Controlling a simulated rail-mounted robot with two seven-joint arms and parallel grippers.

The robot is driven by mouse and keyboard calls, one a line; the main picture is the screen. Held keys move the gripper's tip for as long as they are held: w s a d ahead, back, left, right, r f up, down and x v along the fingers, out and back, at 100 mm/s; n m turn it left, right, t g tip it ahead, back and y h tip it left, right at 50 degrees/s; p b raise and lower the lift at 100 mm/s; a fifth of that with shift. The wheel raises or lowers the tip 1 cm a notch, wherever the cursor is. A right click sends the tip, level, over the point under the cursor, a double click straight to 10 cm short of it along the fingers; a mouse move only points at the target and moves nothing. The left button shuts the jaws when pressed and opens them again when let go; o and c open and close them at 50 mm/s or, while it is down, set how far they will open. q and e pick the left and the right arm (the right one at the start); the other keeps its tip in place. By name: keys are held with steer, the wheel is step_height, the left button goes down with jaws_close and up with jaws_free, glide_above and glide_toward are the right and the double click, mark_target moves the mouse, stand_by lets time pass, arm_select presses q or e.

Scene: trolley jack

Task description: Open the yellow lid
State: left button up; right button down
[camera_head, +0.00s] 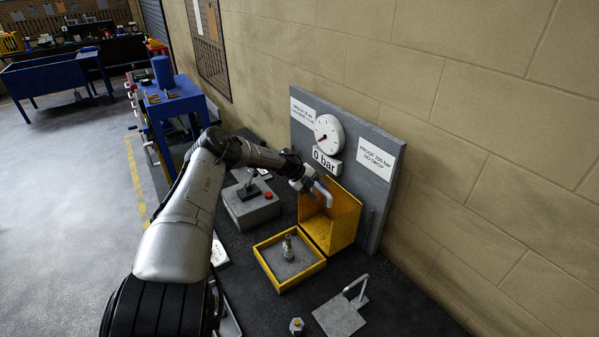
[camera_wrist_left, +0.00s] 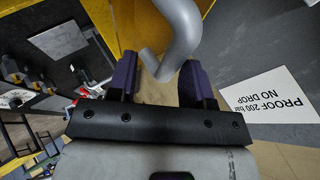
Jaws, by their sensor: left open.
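The yellow lid (camera_head: 345,215) is part of a yellow box-like guard in front of the grey gauge panel. A grey bent bar handle (camera_head: 322,193) stands at its upper left; the bar is large in the left wrist view (camera_wrist_left: 180,40), with yellow sheet (camera_wrist_left: 150,22) behind it. My left gripper (camera_head: 304,184) is at the handle. In the left wrist view its dark purple fingers (camera_wrist_left: 158,75) are open, and the bar's bent end lies between them, with gaps visible. Whether a finger touches it is unclear. My right gripper is not in view.
A grey panel (camera_head: 350,120) carries a round gauge (camera_head: 328,132) and a "0 bar" sign. A yellow-rimmed tray (camera_head: 310,269) with a metal fitting (camera_head: 288,247), a grey box with a red button (camera_head: 250,210) and a plate with a bent bar (camera_head: 340,316) stand on the dark bench.

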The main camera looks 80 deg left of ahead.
arm_select(q)
steer(key=p+v, duration=0.5)
steer(key=v, duration=0.7)
steer(key=shift+p, duration=0.3)
steer(key=shift+r, duration=0.1)
stand_by(0.3)
